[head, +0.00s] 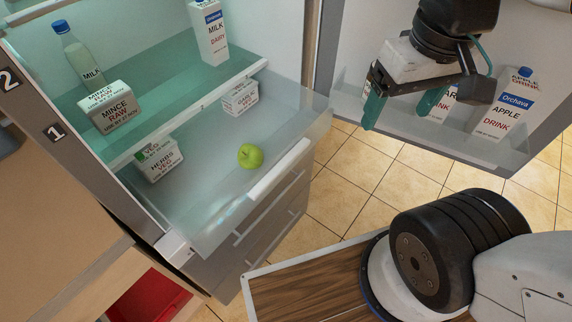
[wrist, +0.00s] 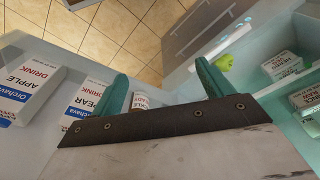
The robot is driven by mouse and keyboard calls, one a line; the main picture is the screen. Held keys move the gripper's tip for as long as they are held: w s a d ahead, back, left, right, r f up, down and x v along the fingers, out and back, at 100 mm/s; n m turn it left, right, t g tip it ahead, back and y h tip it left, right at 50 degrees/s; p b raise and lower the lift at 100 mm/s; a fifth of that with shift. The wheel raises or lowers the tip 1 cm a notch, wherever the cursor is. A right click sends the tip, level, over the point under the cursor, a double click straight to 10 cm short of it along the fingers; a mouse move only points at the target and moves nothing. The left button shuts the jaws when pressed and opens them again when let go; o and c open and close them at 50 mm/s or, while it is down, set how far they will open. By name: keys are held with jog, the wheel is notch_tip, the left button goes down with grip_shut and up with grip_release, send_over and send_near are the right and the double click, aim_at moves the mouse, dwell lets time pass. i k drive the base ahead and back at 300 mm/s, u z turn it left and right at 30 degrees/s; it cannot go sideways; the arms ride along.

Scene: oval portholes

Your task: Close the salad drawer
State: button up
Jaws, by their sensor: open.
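The salad drawer (head: 215,205) is a clear, see-through drawer low in the fridge. It is pulled out, with a pale handle bar (head: 280,168) along its front edge. A green apple (head: 250,156), a herbs-and-veg box (head: 160,160) and another small labelled box (head: 240,97) are in it. My gripper (head: 402,106) is open and empty, its teal fingers apart. It hangs in front of the open fridge door, to the right of the drawer and clear of it. In the wrist view the fingers (wrist: 162,76) show, with the apple (wrist: 224,62) to their right.
The fridge door (head: 365,60) stands open at right, its shelf holding an apple drink carton (head: 503,105) and others. The glass shelf (head: 165,95) above the drawer holds a mince box (head: 110,105), bottle and milk carton. Tiled floor (head: 370,170) lies between drawer and door.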

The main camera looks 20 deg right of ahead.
aim_at(287, 160)
jog(key=z, duration=1.2)
jog(key=k, duration=1)
jog(key=u, duration=1.7)
jog(key=i, duration=0.5)
jog(key=z, duration=0.05)
